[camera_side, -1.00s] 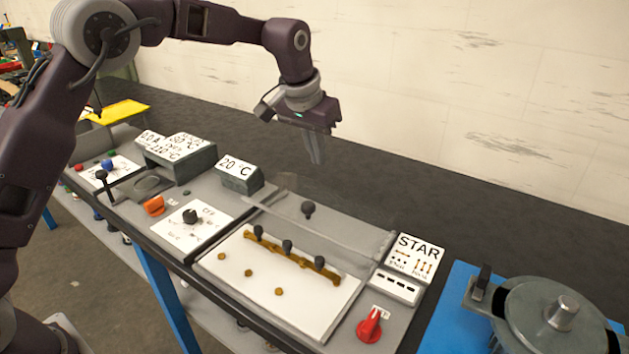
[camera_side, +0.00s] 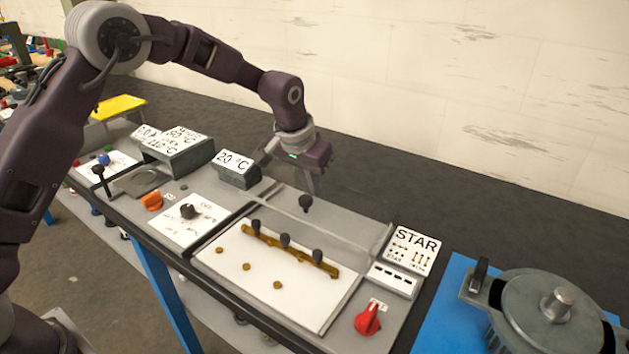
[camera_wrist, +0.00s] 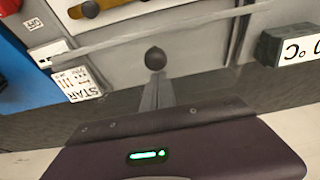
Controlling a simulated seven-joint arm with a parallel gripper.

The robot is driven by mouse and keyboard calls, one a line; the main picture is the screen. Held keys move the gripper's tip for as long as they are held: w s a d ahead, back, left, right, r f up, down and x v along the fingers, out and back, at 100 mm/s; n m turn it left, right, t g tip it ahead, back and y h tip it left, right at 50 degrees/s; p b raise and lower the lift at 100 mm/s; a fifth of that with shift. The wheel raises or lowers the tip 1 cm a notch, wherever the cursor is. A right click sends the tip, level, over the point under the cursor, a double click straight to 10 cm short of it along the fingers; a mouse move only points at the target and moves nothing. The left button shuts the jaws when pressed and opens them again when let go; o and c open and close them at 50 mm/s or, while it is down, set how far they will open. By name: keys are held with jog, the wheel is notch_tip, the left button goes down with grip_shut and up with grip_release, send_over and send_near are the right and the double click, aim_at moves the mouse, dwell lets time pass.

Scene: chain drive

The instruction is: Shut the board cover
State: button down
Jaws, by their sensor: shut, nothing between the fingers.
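The board cover (camera_side: 336,217) is a clear, see-through panel standing open at the back of the white terminal board (camera_side: 232,262). A black ball knob (camera_side: 306,203) sits on it; the knob also shows in the wrist view (camera_wrist: 155,59). The board carries a brass bar (camera_side: 262,236) with several black knobs, and brass studs in front of it. My gripper (camera_side: 314,190) is shut and empty, its fingers pointing down just behind the knob. In the wrist view the fingertips (camera_wrist: 157,82) lie close to the knob; whether they touch it I cannot tell.
A STAR label block (camera_side: 415,245) and a red rotary knob (camera_side: 368,318) are right of the board. A 20 °C display (camera_side: 235,168) stands left of the cover. A lidded metal pot (camera_side: 545,305) is at far right.

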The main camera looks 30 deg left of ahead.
jog(key=s, duration=1.7)
